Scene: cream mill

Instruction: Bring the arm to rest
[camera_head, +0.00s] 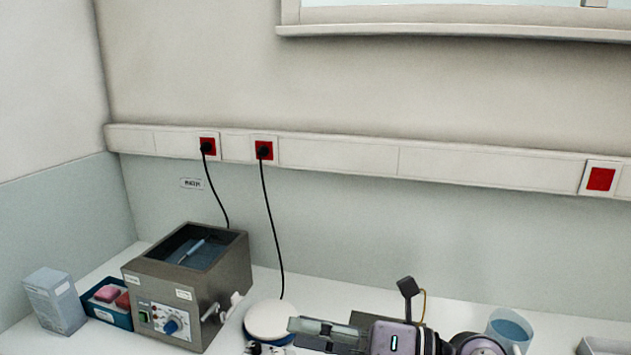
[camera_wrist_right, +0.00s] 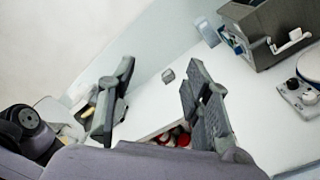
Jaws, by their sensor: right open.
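My right gripper (camera_head: 312,332) shows at the bottom of the head view, its arm coming in from the right and its fingers pointing left. The gripper is open and empty. In the head view its fingers overlap the area just right of the round white plate (camera_head: 270,320); whether they touch anything cannot be told. My left gripper is in neither view.
A grey metal bath (camera_head: 215,295) with a blue item inside stands left. Beside it are a blue box (camera_head: 108,316) with pink pieces and a pale carton (camera_head: 54,301). A blue-filled beaker (camera_head: 510,328) stands right. Two black cables run to red wall sockets (camera_head: 264,149).

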